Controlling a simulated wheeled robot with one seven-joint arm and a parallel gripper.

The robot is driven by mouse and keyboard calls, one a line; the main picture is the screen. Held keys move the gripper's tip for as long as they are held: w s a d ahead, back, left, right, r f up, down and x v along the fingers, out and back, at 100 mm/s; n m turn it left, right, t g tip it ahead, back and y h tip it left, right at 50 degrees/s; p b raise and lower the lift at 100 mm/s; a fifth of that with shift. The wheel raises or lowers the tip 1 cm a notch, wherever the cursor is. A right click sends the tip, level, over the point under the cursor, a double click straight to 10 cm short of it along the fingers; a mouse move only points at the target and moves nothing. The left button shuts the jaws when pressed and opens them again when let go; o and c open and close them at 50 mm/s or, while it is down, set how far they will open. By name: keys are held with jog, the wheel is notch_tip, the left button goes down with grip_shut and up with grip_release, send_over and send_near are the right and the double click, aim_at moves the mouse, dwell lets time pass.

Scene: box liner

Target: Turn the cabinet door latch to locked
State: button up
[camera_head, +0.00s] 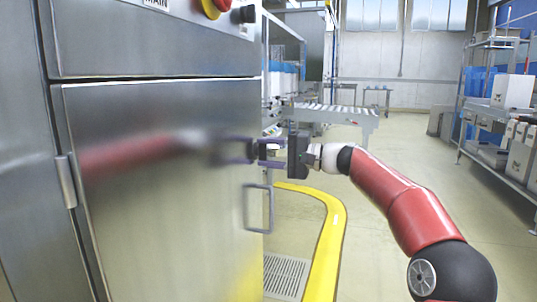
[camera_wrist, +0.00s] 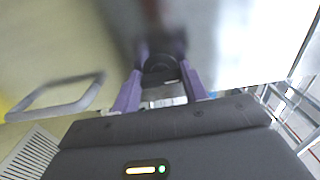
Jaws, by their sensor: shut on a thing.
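The steel cabinet door (camera_head: 150,220) is closed and fills the left of the head view. My gripper (camera_head: 240,149) is at the door's right edge, above the handle, with its two purple fingers reaching to the door face. In the wrist view my gripper (camera_wrist: 163,66) has its fingers on either side of a dark, rounded latch (camera_wrist: 161,64) and is shut on it. The fingers partly hide the latch, and its turn angle cannot be told.
A grey loop door handle (camera_head: 259,208) sticks out below my gripper; it also shows in the wrist view (camera_wrist: 62,97). A red and yellow knob (camera_head: 213,8) is on the upper panel. A yellow floor strip (camera_head: 331,235) and floor grate (camera_head: 284,275) lie below. A shelf rack (camera_head: 490,110) stands far right.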

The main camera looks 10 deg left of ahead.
jog(key=o, duration=1)
jog(key=v, duration=0.7)
jog(key=shift+d, duration=0.4)
